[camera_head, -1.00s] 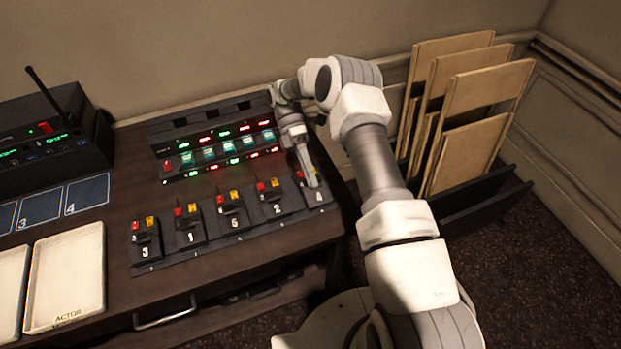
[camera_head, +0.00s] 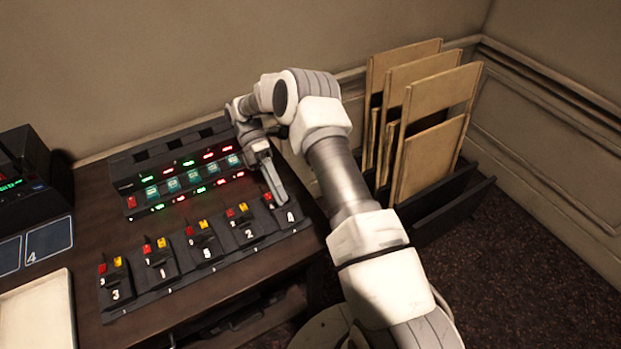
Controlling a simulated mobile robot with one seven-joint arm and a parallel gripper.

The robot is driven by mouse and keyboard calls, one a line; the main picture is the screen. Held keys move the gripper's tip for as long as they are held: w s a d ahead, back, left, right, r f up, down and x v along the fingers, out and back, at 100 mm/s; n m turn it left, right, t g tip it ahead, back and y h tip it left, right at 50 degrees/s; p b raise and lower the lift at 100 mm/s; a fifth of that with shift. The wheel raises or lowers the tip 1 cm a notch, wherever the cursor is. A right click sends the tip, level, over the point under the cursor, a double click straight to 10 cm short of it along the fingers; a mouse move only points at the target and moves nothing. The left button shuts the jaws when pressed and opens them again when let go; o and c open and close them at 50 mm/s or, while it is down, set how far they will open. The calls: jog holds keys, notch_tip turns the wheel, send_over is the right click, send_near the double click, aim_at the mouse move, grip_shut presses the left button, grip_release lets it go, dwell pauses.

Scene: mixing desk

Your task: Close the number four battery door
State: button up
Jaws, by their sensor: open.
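A black rack on the desk holds a row of small dark packs with numbers, 3, 1, 5, 2 and 4 from left to right. The number four pack (camera_head: 291,216) is at the right end of the row. My gripper (camera_head: 279,196) reaches down over it from behind and is open. The gripper covers most of this pack's top, so its battery door is hidden and I cannot tell how it stands. I cannot tell whether the fingers touch it. The number two pack (camera_head: 247,232), with red and yellow parts on top, is just left of it.
Behind the row stands a receiver unit (camera_head: 190,185) with red and green lights. A pale tray (camera_head: 40,305) lies at the left. Upright wooden boards (camera_head: 430,110) stand in a black holder right of the desk, behind my arm.

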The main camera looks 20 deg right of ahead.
notch_tip(320, 180, up, 2)
jog(key=shift+r, duration=0.2)
jog(key=s+d+r, duration=0.5)
jog(key=d+r, duration=0.1)
jog(key=d, duration=0.4)
jog(key=shift+d+r, duration=0.2)
jog(key=shift+d, duration=0.05)
